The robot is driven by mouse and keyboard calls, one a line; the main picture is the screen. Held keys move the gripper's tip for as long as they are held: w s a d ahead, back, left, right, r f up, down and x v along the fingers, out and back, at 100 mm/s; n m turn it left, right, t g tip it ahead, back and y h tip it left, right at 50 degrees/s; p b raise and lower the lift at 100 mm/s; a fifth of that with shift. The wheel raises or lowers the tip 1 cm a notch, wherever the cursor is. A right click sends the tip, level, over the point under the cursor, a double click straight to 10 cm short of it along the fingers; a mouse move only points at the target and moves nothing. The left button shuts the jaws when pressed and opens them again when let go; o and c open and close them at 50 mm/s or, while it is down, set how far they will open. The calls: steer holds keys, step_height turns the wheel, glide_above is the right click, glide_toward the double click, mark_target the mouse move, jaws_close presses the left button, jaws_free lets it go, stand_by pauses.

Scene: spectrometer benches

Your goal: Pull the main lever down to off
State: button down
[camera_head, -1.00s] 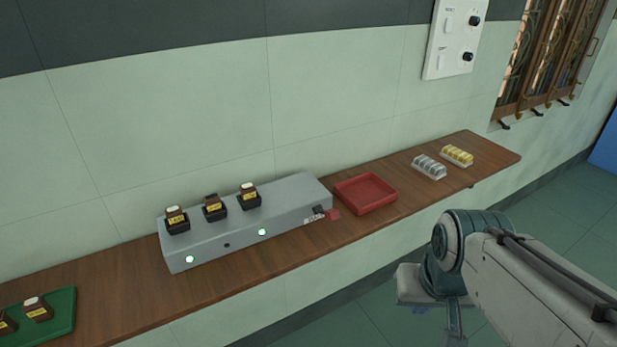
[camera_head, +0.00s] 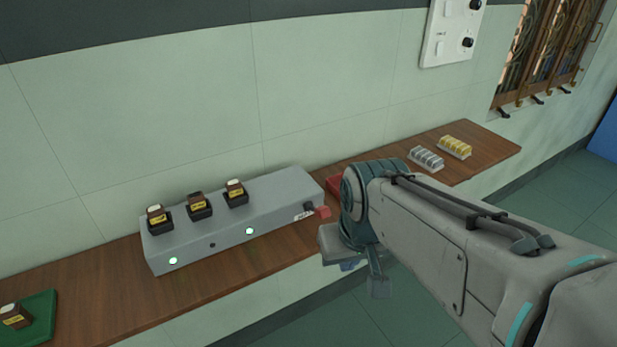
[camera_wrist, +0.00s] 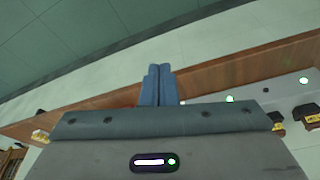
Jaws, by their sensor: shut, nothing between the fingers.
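The main lever (camera_head: 322,212) is a short red handle on a dark stub at the right end of the front of a grey box (camera_head: 280,205). It sticks out from the box, beside a small white label. My gripper (camera_wrist: 158,70) shows in the wrist view with its two blue fingers together and nothing between them. In the head view my arm's end is just right of and below the lever, apart from it in the picture. The fingers are mostly hidden there. I cannot make out the lever for certain in the wrist view.
The box stands on a wooden wall shelf (camera_head: 100,290) with several brown bottles in black holders on top and two lit green lamps. A red tray (camera_head: 334,184) is partly hidden behind my arm. Clear and yellow racks (camera_head: 455,146) stand far right. Floor space is open below.

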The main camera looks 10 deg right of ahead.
steer(key=w+r+n, duration=0.1)
steer(key=w+r, duration=0.4)
steer(key=w, duration=0.4)
steer(key=w+r+n+y, duration=0.1)
steer(key=w+r+n, duration=0.1)
steer(key=w+r, duration=0.4)
steer(key=w, duration=0.3)
steer(key=shift+w+n, duration=0.25)
steer(key=shift+n, duration=0.05)
steer(key=shift+d, duration=0.1)
glide_above(321, 208)
steer(key=w, duration=0.2)
steer(key=f, duration=0.9)
steer(key=shift+s+a+f, duration=0.1)
steer(key=shift+a+f, duration=0.3)
steer(key=shift+s+d+f, duration=0.15)
steer(key=shift+s+f, duration=0.15)
steer(key=shift+f, duration=0.2)
steer(key=shift+s+d+f, duration=0.1)
steer(key=shift+s+f, duration=0.15)
steer(key=shift+f, duration=0.25)
steer(key=shift+s+d+f, duration=0.1)
steer(key=shift+s+f, duration=0.2)
steer(key=shift+f, duration=0.35)
